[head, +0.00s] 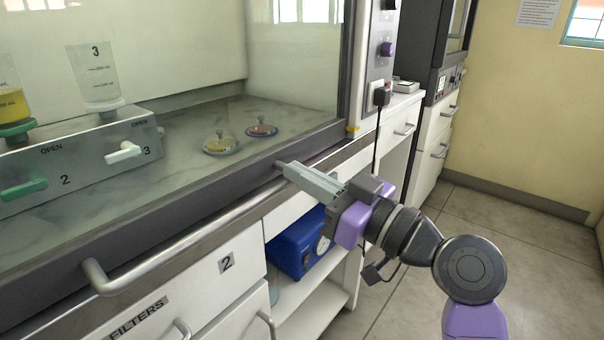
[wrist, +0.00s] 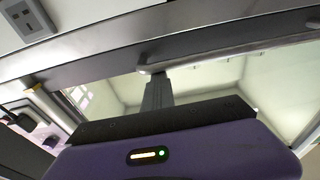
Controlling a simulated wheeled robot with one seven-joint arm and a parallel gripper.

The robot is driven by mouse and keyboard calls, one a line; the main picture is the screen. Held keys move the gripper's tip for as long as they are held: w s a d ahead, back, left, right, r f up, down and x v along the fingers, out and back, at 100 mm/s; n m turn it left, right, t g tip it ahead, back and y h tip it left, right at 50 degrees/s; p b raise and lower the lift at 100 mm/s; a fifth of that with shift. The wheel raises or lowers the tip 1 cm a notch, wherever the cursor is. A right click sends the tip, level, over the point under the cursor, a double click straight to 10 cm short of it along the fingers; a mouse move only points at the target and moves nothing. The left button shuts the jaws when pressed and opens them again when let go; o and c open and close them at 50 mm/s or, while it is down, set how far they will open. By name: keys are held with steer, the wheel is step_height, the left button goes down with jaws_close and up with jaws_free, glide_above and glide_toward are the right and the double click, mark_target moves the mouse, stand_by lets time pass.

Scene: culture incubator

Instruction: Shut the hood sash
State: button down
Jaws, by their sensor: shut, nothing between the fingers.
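The hood sash (head: 200,90) is a large glass pane across the left of the head view, with a dark bottom rail (head: 190,205) low near the worktop's front edge. I cannot tell whether a gap is left under the rail. A silver handle bar (head: 180,245) runs along the front; its right part is partly hidden by my gripper. My gripper (head: 281,166) is shut and empty, its fingertips at the rail near the bar's right part. In the wrist view, the fingers (wrist: 155,88) reach up to the end of the bar (wrist: 220,54), seemingly touching it.
Behind the glass are two small dishes (head: 220,143) (head: 261,129) and a metal stand (head: 85,155) with coloured taps. A blue device (head: 298,243) sits on a shelf below. Drawers (head: 200,285) lie under the bar. The floor (head: 520,240) at right is clear.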

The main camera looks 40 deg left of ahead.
steer(key=w+d+r+m+t+p, duration=0.2)
steer(key=d+m+t, duration=0.1)
steer(key=d, duration=0.3)
steer(key=w+d+r+m+t+p, duration=0.1)
steer(key=w+d+r+m+t, duration=0.15)
steer(key=d, duration=0.35)
steer(key=s+d+f+m+t+h, duration=0.3)
steer(key=d+f+m+t+h, duration=0.95)
steer(key=d+f, duration=0.6)
steer(key=s+d+f+g+h, duration=0.25)
steer(key=s+d, duration=0.25)
steer(key=s, duration=0.6)
steer(key=s+d+f+g+h, duration=0.15)
steer(key=s+d+f, duration=0.35)
steer(key=s, duration=0.6)
steer(key=s+d+f+g+h, duration=0.1)
steer(key=s+d+f+h, duration=0.35)
steer(key=s, duration=0.75)
step_height(320, 180, up, 26)
steer(key=d+y+p, duration=0.1)
steer(key=p, duration=2.4)
steer(key=shift+d+r+n, duration=0.15)
steer(key=shift+n, duration=0.25)
